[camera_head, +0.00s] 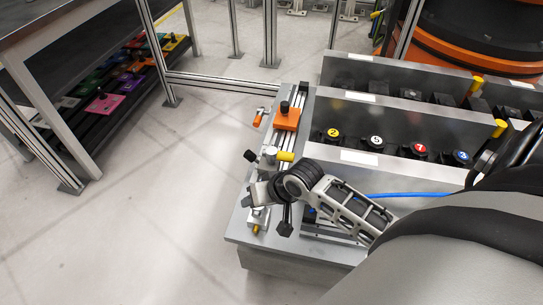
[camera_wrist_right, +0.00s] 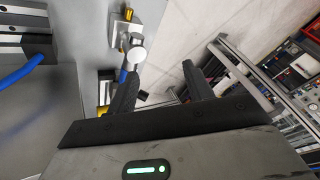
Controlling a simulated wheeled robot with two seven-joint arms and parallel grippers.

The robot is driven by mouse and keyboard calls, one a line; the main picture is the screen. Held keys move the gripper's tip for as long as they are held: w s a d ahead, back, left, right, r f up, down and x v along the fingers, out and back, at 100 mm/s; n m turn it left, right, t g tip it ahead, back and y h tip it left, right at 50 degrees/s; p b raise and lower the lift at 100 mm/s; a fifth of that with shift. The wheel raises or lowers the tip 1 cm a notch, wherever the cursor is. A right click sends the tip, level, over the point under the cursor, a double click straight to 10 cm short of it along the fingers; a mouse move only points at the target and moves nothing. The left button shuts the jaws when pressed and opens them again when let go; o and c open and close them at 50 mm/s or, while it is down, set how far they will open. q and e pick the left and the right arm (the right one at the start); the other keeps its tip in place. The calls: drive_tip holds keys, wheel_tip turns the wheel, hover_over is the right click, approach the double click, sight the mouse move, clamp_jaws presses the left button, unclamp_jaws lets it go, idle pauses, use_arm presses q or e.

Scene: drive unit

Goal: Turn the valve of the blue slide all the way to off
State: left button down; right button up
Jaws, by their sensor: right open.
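My right gripper (camera_head: 272,195) reaches in from the right over the near end of the slide rail in the head view. In the right wrist view its two black fingers (camera_wrist_right: 158,78) are apart with nothing between them. A silver valve body (camera_wrist_right: 137,55) with a round pale end lies just beyond the left finger, with a small blue part (camera_wrist_right: 123,75) beside it. A metal block with a brass fitting (camera_wrist_right: 127,14) is farther up. The blue slide is mostly hidden by my gripper in the head view, and the valve handle's angle is unclear. My left gripper is not in view.
An orange slide (camera_head: 287,118) sits farther along the rail, with a silver part and yellow knob (camera_head: 285,157) nearer. Numbered knobs (camera_head: 375,142) and metal panels stand to the right. A blue hose (camera_head: 410,195) runs right. Open floor (camera_head: 150,200) lies left.

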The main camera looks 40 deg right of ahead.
drive_tip(key=w+d+r+m+g+b, duration=0.4)
drive_tip(key=w+d+m, duration=0.3)
drive_tip(key=d, duration=0.4)
drive_tip(key=shift+h, duration=0.3)
drive_tip(key=b+x, duration=0.4)
drive_tip(key=x, duration=1)
use_arm(q)
wheel_tip(320, 180, down, 11)
drive_tip(key=d+g, duration=0.1)
drive_tip(key=d, duration=0.1)
drive_tip(key=shift+w+r+h+b, duration=0.15)
drive_tip(key=shift+w+h+b, duration=0.15)
drive_tip(key=shift+w+h, duration=0.1)
use_arm(e)
drive_tip(key=shift+w+a+f, duration=0.1)
drive_tip(key=shift+w+f, duration=0.05)
drive_tip(key=shift+f, duration=0.25)
use_arm(q)
drive_tip(key=shift+d, duration=0.1)
